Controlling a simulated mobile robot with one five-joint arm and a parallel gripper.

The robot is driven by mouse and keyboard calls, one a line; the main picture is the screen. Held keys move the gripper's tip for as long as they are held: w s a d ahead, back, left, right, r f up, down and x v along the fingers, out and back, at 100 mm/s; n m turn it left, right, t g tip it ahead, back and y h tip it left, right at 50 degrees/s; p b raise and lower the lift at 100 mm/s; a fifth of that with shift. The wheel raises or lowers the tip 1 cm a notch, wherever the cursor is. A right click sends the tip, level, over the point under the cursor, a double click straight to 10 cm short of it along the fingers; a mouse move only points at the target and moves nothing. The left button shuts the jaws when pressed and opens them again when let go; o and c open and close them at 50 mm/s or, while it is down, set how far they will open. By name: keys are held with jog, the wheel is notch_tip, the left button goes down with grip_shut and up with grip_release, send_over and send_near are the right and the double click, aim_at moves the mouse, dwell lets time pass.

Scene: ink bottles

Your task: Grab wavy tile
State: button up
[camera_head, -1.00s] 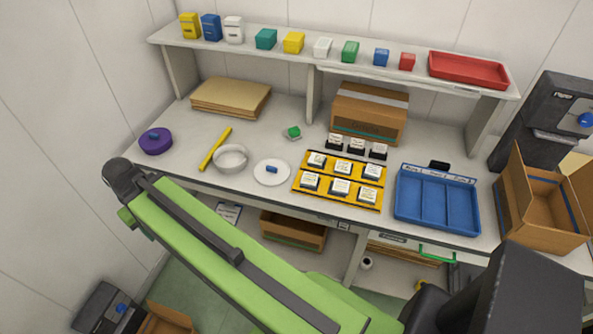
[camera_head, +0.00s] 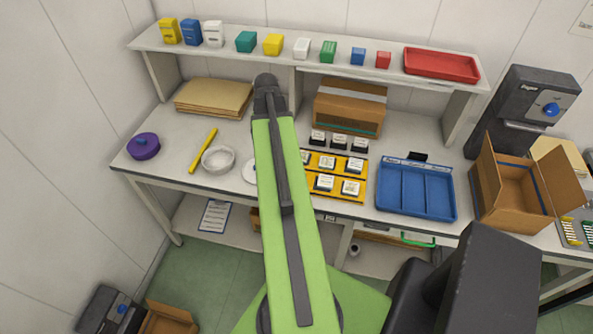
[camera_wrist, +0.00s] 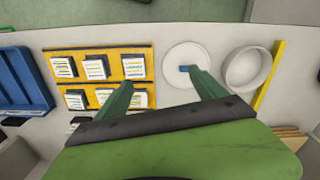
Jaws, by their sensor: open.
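The yellow tray (camera_head: 345,198) holds white-topped tiles in two rows, such as one at its right end (camera_head: 356,165). In the wrist view the tray (camera_wrist: 108,50) shows several tiles, including a corner tile (camera_wrist: 134,67). Their dark markings are too small to tell which is wavy. My gripper (camera_wrist: 164,88) is open and empty in the wrist view. Its left finger overlaps the tray's lower right tiles, and its right finger overlaps the white plate. It appears above the bench, not touching a tile. In the head view my arm hides the gripper and the tray's left end.
A white plate (camera_wrist: 173,75) bears a small blue object (camera_wrist: 184,69). Beside it are a white bowl (camera_head: 218,160) and a yellow bar (camera_head: 203,150). A blue divided tray (camera_head: 415,190) lies right of the tiles. Three black-based blocks (camera_head: 338,141) stand behind, before a cardboard box (camera_head: 349,107).

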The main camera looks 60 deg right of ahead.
jog(key=s+d+r+m, duration=0.1)
jog(key=s+d+m, duration=0.1)
jog(key=s+d, duration=0.35)
jog(key=f+b, duration=0.5)
jog(key=f, duration=0.1)
jog(key=f+b, duration=1.1)
jog(key=b, duration=0.1)
jog(key=shift+s+a+f, duration=0.25)
jog(key=shift+f, duration=0.15)
jog(key=shift+r, duration=0.2)
jog(key=c, duration=1.5)
